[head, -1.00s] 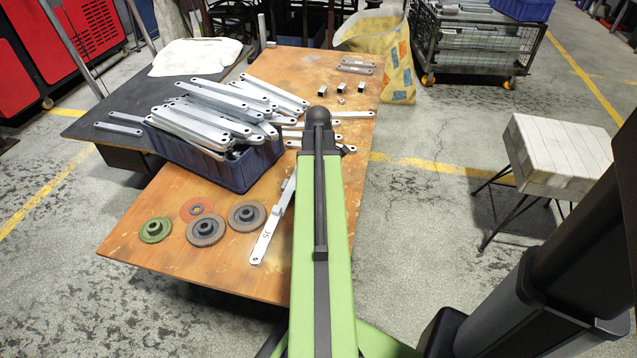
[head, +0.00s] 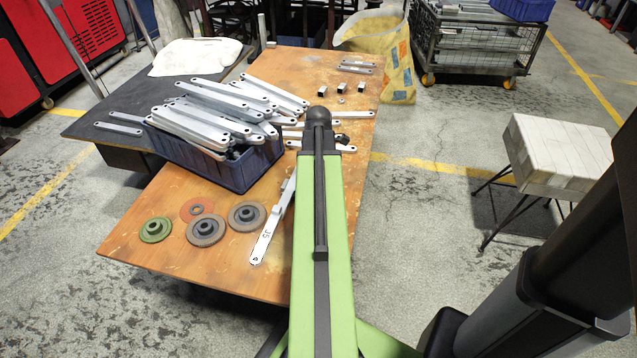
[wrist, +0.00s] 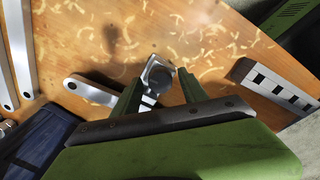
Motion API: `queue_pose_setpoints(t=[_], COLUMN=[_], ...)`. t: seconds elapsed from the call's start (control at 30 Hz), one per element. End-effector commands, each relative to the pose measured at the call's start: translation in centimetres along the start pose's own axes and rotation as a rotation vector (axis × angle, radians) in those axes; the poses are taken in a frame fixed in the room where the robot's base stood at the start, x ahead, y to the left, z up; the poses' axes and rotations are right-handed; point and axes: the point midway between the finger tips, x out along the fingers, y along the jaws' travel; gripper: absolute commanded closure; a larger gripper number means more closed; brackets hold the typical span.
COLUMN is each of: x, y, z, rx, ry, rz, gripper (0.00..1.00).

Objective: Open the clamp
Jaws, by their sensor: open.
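In the wrist view, my gripper (wrist: 158,88) has its two green fingers apart around a small metal piece with a dark round part (wrist: 157,75). I cannot tell whether this piece is the clamp, or whether the fingers touch it. A flat metal bar with a round hole (wrist: 92,90) lies on the wooden tabletop, with one end beside the left finger. In the head view, my green arm hides my gripper and this piece.
In the head view, a blue bin (head: 225,172) heaped with galvanized brackets (head: 215,110) stands on the wooden table (head: 180,272). Several discs, including a green one (head: 155,230), and a marked bar (head: 268,238) lie near the front. A stool (head: 560,155) stands right.

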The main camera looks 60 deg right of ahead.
Motion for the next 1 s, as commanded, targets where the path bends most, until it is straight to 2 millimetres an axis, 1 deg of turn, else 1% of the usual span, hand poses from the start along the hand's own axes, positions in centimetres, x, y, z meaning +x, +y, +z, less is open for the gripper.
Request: queue_pose_setpoints(t=[0.27,0.33,1.0], x=[0.00,0.00,0.00], y=[-0.01,-0.01,-0.01], z=[0.01,0.01,-0.01], rx=[0.007,0.055,1.068], ry=[0.000,0.000,0.000], rz=[0.000,0.000,0.000], gripper=[0.49,0.49,0.49])
